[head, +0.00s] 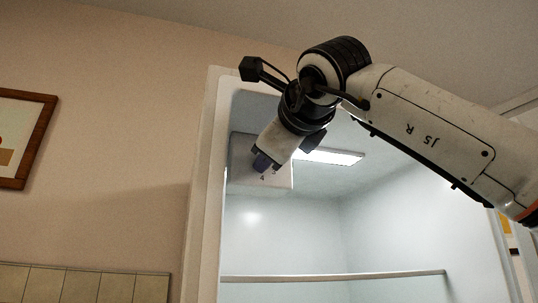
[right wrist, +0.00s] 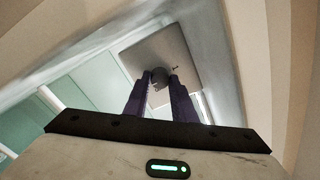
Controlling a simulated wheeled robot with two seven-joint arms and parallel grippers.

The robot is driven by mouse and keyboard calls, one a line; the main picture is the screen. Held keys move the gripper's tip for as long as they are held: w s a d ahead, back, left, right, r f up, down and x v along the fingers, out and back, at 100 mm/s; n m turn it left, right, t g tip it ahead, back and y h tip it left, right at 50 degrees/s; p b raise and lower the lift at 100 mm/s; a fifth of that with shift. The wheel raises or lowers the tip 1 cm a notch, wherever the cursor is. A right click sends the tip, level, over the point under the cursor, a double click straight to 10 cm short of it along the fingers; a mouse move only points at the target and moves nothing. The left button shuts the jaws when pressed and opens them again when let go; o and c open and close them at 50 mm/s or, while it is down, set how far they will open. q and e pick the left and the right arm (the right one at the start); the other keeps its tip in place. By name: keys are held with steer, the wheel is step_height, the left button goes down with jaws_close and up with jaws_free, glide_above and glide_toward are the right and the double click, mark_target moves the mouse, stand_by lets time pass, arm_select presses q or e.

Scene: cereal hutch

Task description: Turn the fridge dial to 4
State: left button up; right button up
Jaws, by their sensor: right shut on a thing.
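The fridge dial (right wrist: 159,77) is a small dark round knob in the right wrist view. It sits on the face of a pale control box (right wrist: 166,48), which also shows in the head view (head: 282,178) at the upper left inside the fridge. My right gripper (right wrist: 160,84) is shut on the dial, with one purple-grey finger on each side of it. In the head view my right gripper (head: 262,163) covers the dial. Small marks show on the box below the fingers, but the dial's setting cannot be read. My left gripper is not in view.
The fridge (head: 203,190) stands open, with its frame edge close to my right gripper on the left. A lit lamp (head: 333,157) is on its ceiling and a shelf edge (head: 340,276) crosses below. The space between is empty. A framed picture (head: 24,138) hangs at the left.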

stand_by(0.3)
steer(key=o, duration=1.1)
steer(key=shift+c, duration=0.2)
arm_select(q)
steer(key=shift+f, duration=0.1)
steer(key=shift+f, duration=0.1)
arm_select(e)
steer(key=shift+s, duration=0.1)
arm_select(q)
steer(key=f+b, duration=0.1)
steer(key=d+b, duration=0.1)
steer(key=b, duration=0.1)
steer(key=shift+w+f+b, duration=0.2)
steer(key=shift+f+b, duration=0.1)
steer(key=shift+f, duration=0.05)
arm_select(e)
steer(key=v, duration=1)
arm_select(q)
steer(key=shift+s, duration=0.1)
arm_select(e)
steer(key=shift+f, duration=0.1)
